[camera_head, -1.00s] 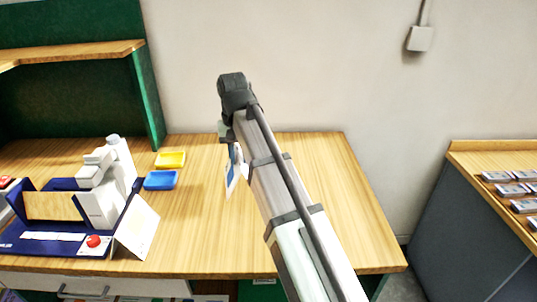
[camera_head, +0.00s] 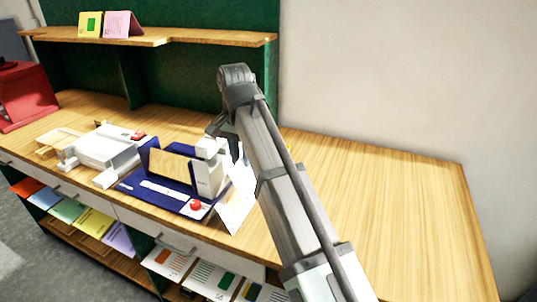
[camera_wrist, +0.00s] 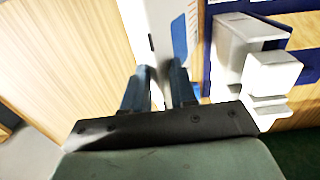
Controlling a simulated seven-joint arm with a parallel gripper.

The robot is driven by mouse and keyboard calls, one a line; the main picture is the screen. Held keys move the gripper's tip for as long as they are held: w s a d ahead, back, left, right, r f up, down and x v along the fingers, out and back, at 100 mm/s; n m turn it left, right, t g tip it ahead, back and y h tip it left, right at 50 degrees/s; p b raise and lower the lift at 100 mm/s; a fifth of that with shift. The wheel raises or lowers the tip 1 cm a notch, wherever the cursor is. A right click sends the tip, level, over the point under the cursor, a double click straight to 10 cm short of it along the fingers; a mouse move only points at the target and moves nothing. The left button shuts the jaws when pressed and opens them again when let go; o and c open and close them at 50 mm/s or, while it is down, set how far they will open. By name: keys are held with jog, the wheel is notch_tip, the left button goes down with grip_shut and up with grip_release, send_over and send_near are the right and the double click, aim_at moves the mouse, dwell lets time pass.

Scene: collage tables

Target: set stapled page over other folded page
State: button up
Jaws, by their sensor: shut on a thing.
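My gripper (camera_wrist: 158,80) is shut on a white page (camera_wrist: 170,28) with a blue patch, which hangs between the fingers in the wrist view. No staple can be made out on it. In the head view my arm hides most of the page and the gripper (camera_head: 222,126) shows only partly, above the table near the blue-based machine. A yellow folded page (camera_head: 90,25) and a pink folded page (camera_head: 122,24) stand side by side on the raised wooden shelf at the upper left, well away from my gripper.
A white machine (camera_head: 104,148) and a red box (camera_head: 24,97) are further left. Several sheets lie below. The table's right side is clear.

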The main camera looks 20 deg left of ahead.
jog(key=s+a, duration=0.2)
jog(key=a, duration=0.1)
jog(key=shift+a+r, duration=0.1)
jog(key=shift+r, duration=0.05)
jog(key=shift+s+a, duration=0.2)
jog(key=shift+s, duration=0.05)
jog(key=shift+f, duration=4.9)
jog(key=o, duration=0.8)
jog(key=shift+o, duration=0.2)
jog(key=shift+r, duration=0.1)
